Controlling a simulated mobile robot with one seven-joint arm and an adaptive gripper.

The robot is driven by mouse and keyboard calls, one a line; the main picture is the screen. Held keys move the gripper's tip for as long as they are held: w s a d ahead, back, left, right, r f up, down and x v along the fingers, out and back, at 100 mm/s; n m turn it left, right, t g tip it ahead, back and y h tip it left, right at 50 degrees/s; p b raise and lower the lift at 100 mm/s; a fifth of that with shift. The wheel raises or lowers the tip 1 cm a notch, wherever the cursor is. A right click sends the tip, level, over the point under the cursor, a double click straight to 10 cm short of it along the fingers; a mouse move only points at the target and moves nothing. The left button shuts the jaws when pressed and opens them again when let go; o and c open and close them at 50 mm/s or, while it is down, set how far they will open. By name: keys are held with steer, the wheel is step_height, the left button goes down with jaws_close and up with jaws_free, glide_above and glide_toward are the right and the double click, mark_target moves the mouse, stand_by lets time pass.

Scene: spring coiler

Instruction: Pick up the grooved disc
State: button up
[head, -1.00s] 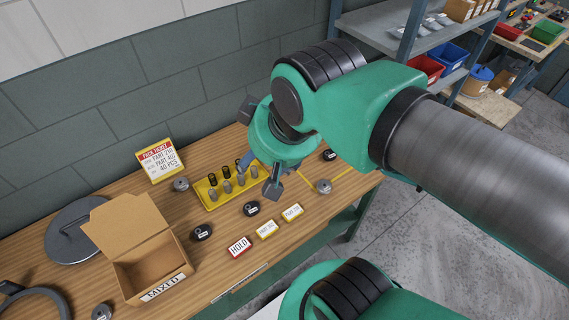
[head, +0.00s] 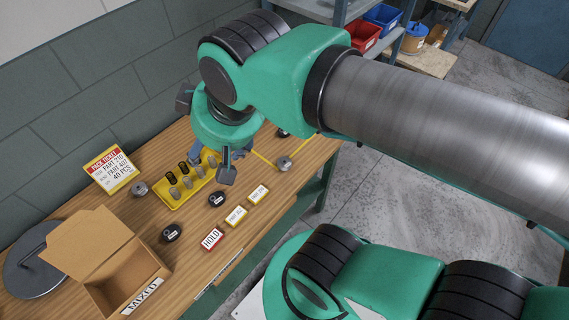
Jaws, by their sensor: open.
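Two small grey metal discs lie on the wooden bench: one (head: 138,188) by the pack ticket, one (head: 285,163) near the right end. I cannot clearly see grooves on either, so I cannot tell which is the grooved disc. A large dark grey disc (head: 27,276) with a raised bar lies at the far left, partly hidden by the cardboard box. My gripper (head: 221,156) is open above the right part of the yellow tray (head: 172,202), left of the right-hand small disc and apart from it. My green wrist hides part of the bench behind.
The yellow tray holds several small grey and black cylinders. Black labelled rounds (head: 172,232) stand nearby, with a red HOLD card (head: 212,239) and two yellow-edged cards (head: 236,215). An open box marked MIXED (head: 118,278) stands at the left. Shelves with bins (head: 365,38) stand behind.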

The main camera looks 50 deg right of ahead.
steer(key=m+g, duration=0.4)
steer(key=g, duration=0.2)
glide_above(284, 162)
step_height(284, 162, down, 26)
steer(key=shift+w+r+p, duration=0.1)
steer(key=shift+r+p, duration=0.1)
steer(key=shift+p, duration=0.2)
steer(key=shift+f, duration=0.15)
step_height(284, 162, down, 7)
steer(key=shift+f+b, duration=0.15)
steer(key=shift+b, duration=0.7)
steer(key=shift+f, duration=0.5)
steer(key=shift+f, duration=0.1)
